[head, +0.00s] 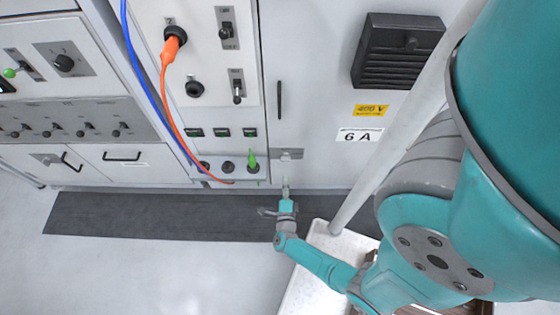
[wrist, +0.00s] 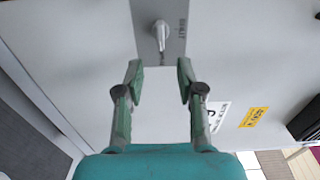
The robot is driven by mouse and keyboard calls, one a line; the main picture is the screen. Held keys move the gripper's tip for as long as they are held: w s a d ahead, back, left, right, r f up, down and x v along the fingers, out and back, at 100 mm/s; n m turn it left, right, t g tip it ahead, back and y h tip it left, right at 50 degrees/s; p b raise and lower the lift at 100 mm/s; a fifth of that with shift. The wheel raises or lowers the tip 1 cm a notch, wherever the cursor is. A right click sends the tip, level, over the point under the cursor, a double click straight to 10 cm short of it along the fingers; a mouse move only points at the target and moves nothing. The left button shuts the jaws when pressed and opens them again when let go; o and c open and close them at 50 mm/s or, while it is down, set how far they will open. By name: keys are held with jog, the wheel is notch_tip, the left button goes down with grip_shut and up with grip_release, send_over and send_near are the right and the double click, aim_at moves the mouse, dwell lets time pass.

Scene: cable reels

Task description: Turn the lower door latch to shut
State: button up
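The lower door latch is a small grey lever (wrist: 160,36) on a grey plate in the wrist view, its free end hanging toward my gripper. In the head view its plate (head: 287,155) sits low on the pale cabinet door, and my gripper partly hides the lever area. My gripper (wrist: 158,76) is open in the wrist view, with one green finger on each side and a clear gap between them. The fingertips are just short of the lever, roughly centred on it, and nothing is held. The gripper (head: 286,187) also shows in the head view, just below the plate.
The door has a black handle slot (head: 279,99), a dark vent (head: 398,51), a yellow label (head: 371,110) and a 6 A label (head: 360,136). Orange (head: 178,110) and blue (head: 143,70) cables hang at the left panel. A dark mat (head: 150,216) lies on the floor below.

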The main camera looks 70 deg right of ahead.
aim_at(286, 158)
jog(key=x, duration=1)
jog(key=shift+d, duration=0.2)
jog(key=shift+w+r, duration=0.1)
grip_shut()
